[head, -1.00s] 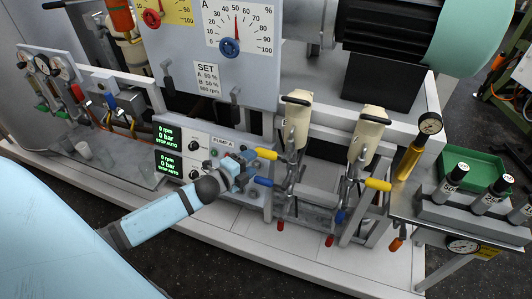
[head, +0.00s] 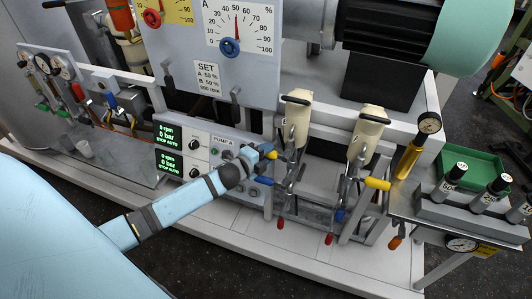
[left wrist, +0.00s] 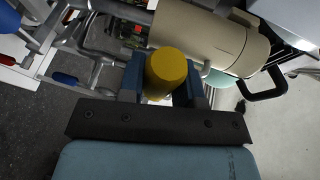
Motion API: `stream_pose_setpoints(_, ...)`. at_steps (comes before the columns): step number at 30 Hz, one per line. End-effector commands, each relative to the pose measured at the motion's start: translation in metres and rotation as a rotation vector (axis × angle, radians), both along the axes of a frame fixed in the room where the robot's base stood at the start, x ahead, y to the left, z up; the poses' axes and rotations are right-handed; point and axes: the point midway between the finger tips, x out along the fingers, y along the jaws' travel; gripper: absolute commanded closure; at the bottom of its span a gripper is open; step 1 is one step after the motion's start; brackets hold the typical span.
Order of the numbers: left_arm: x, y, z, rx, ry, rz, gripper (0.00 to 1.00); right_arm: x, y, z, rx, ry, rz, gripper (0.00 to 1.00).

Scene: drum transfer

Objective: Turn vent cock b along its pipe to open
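In the head view, my left gripper (head: 268,155) is at the yellow handle (head: 274,155) in front of the left cream vessel, mostly covering it. In the left wrist view, the rounded yellow handle end (left wrist: 166,70) sits between the two blue fingers (left wrist: 165,82), pointing at the camera. The fingers flank it closely; whether they press on it I cannot tell. A second yellow handle (head: 377,184) sticks out in front of the right cream vessel. No label shows which handle is vent cock b. My right gripper is not in view.
A blue handle (head: 263,181) sits just below my left gripper. Red handles (head: 281,224) hang lower on the frame. The cream vessels (head: 296,118) stand close behind. The pump panel (head: 206,155) is to the left; a side table (head: 440,232) stands at right.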

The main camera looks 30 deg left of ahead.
Motion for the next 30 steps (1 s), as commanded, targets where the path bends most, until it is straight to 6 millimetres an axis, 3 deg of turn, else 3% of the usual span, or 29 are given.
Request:
stream_pose_setpoints(2,0.000,0.000,0.000,0.000,0.000,0.000,1.00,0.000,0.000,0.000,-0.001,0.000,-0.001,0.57)
stream_pose_setpoints(14,0.000,0.000,-0.007,-0.061,-0.014,-0.001,1.00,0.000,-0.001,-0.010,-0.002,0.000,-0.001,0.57)
stream_pose_setpoints(30,0.002,-0.008,-0.036,-0.498,-0.120,0.001,1.00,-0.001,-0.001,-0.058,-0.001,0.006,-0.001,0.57)
